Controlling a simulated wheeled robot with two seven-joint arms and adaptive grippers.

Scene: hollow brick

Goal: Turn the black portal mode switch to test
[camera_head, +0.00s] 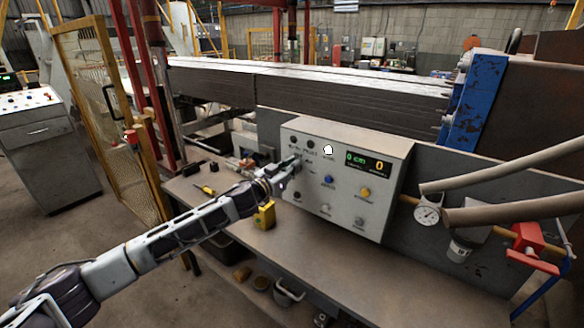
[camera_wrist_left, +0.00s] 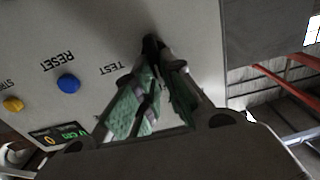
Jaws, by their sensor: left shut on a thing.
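The grey control box (camera_head: 340,205) stands on the bench. My left gripper (camera_head: 290,166) reaches its front panel near the left edge. In the left wrist view, the panel is upside down and the fingers (camera_wrist_left: 161,58) come together on the small black mode switch (camera_wrist_left: 149,41). The word TEST (camera_wrist_left: 116,69) is printed beside the fingers. The fingers hide much of the switch and any label behind them, so I cannot tell which way it points. In the head view the gripper hides the switch. My right gripper is not in view.
The panel also carries a lit display (camera_head: 368,161), a blue RESET button (camera_head: 329,180), a yellow button (camera_head: 365,192) and several other knobs. A yellow object (camera_head: 265,214) stands on the bench under my left gripper. A pressure gauge (camera_head: 427,214) is to the right.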

